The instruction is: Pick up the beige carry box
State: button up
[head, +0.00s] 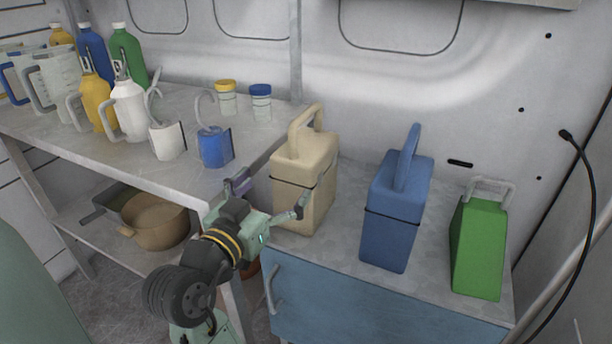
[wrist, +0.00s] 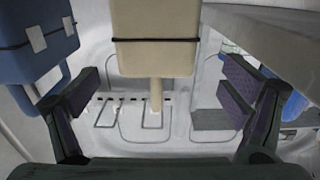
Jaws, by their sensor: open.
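The beige carry box (head: 303,163) stands upright on the blue cabinet, with its loop handle on top and a dark band around its body. My gripper (head: 269,196) is open and empty at the near side of this box, with one finger left of it and the other overlapping its front face. In the wrist view the box (wrist: 156,22) shows upside down, centred between the spread fingers of my gripper (wrist: 160,82), its handle pointing down the picture. Contact between fingers and box cannot be told. The finger and forearm hide part of the box's lower front.
A blue carry box (head: 398,215) stands right of the beige one, then a green box (head: 479,248). The workbench (head: 205,180) edge is close on the left, holding a blue mug (head: 215,147), jars and jugs. The blue cabinet (head: 375,310) has a front handle.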

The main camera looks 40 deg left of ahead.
aim_at(290, 174)
jog(key=shift+o, duration=0.4)
jog(key=x, duration=0.4)
jog(key=shift+w+d+p, duration=0.15)
jog(key=shift+d+p, duration=0.05)
jog(key=shift+p, duration=0.2)
jog(key=shift+f+p+x, duration=0.15)
jog(key=shift+p+x, duration=0.35)
jog(key=shift+x, duration=1.1)
jog(key=shift+f+p+x, duration=0.1)
jog(key=shift+p+x, duration=0.4)
jog(key=shift+x, duration=1.1)
jog(key=c, duration=1.9)
jog(key=shift+c, duration=0.3)
jog(key=shift+r, duration=0.15)
